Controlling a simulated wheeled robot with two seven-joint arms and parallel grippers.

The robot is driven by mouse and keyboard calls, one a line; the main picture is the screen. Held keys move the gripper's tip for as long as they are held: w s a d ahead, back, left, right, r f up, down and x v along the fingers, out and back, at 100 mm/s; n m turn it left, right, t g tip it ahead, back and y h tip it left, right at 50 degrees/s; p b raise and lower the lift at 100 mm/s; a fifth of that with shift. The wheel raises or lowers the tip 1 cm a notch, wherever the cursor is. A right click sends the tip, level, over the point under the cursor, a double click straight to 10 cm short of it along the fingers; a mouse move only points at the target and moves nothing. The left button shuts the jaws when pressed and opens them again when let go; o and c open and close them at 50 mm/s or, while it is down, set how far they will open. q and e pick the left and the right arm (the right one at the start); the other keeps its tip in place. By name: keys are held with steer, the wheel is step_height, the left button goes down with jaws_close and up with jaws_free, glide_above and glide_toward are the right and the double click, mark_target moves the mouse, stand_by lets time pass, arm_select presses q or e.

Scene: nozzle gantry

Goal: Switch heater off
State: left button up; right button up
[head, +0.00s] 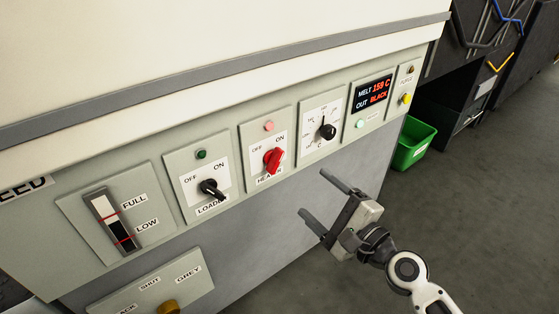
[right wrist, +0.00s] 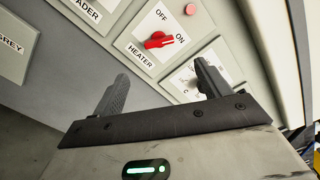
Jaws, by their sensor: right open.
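The heater switch is a red knob (head: 273,161) on a white plate marked OFF, ON and HEATER. It also shows in the right wrist view as a red knob (right wrist: 159,41), with its pointer end toward ON. A pinkish-red lamp (head: 268,126) sits above it. My right gripper (head: 314,194) is open and empty, below and to the right of the knob in the head view, apart from the panel. In the right wrist view the gap between its fingertips (right wrist: 161,71) lies just below the heater plate. My left gripper is not in view.
The black loader switch (head: 210,188) is left of the heater. The dial with a black knob (head: 327,131) is to its right, then a display (head: 374,91) reading MELT 159 C, OUT BLACK. A green bin (head: 413,143) stands on the floor at right. Floor around my arm is clear.

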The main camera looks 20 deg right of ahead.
mark_target(279, 164)
steer(key=p+x, duration=0.1)
steer(key=x, duration=1)
steer(key=shift+w+a+f, duration=0.1)
steer(key=shift+w, duration=0.15)
steer(key=shift+w+a, duration=0.2)
steer(key=shift+w, duration=0.3)
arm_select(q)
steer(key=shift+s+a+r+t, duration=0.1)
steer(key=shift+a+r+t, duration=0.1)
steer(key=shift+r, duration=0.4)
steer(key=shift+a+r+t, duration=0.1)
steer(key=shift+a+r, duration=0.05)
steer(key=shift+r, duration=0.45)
arm_select(e)
steer(key=c, duration=1)
